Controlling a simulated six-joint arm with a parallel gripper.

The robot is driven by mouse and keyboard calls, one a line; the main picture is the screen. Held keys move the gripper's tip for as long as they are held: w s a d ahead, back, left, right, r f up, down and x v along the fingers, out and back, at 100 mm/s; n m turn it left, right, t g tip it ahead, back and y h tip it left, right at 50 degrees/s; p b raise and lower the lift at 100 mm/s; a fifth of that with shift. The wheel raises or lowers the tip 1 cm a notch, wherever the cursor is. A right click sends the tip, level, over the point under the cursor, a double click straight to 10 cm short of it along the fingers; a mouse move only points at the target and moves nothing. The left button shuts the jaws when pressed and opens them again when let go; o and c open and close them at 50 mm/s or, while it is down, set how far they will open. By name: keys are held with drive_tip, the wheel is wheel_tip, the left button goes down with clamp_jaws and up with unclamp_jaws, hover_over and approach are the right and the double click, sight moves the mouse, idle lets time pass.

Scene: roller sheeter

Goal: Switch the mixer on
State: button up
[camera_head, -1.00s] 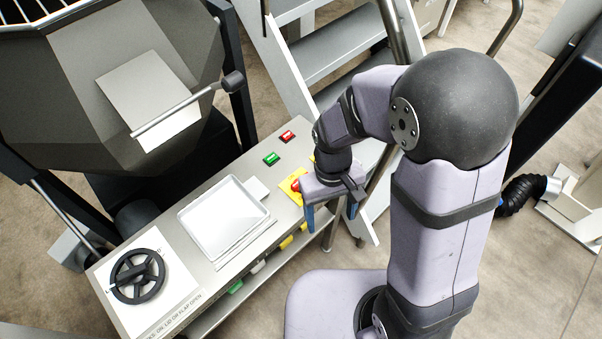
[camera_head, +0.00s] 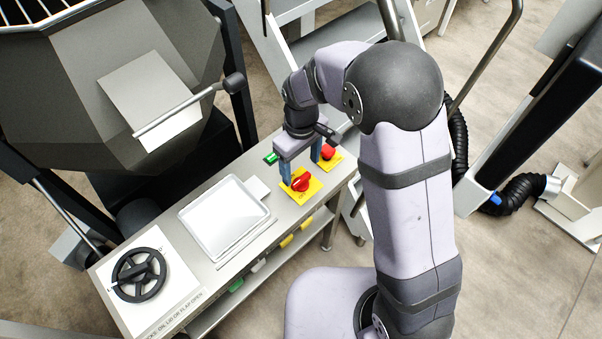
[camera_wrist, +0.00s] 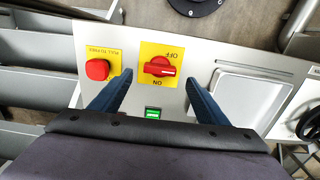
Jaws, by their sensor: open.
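A red rotary switch (camera_head: 301,183) on a yellow plate sits on the steel bench top. In the wrist view the red switch (camera_wrist: 159,68) lies between the words OFF and ON, with its handle crosswise and its marked end to the right. My gripper (camera_head: 300,163) is open and empty, pointing down over the control area by the switch. In the wrist view my gripper (camera_wrist: 157,76) has its blue fingers spread, with the switch showing beyond and between the tips, apparently not touched. A green button (camera_wrist: 152,112) shows between the fingers.
A red stop button (camera_wrist: 97,69) on a yellow plate is beside the switch; it also shows in the head view (camera_head: 328,152). A white tray (camera_head: 223,217) and black handwheel (camera_head: 139,275) lie along the bench. A dark hopper (camera_head: 75,130) and steps (camera_head: 340,40) stand behind.

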sight(301, 179)
drive_tip(key=shift+f+p, duration=0.45)
drive_tip(key=shift+f, duration=2.1)
drive_tip(key=c, duration=1)
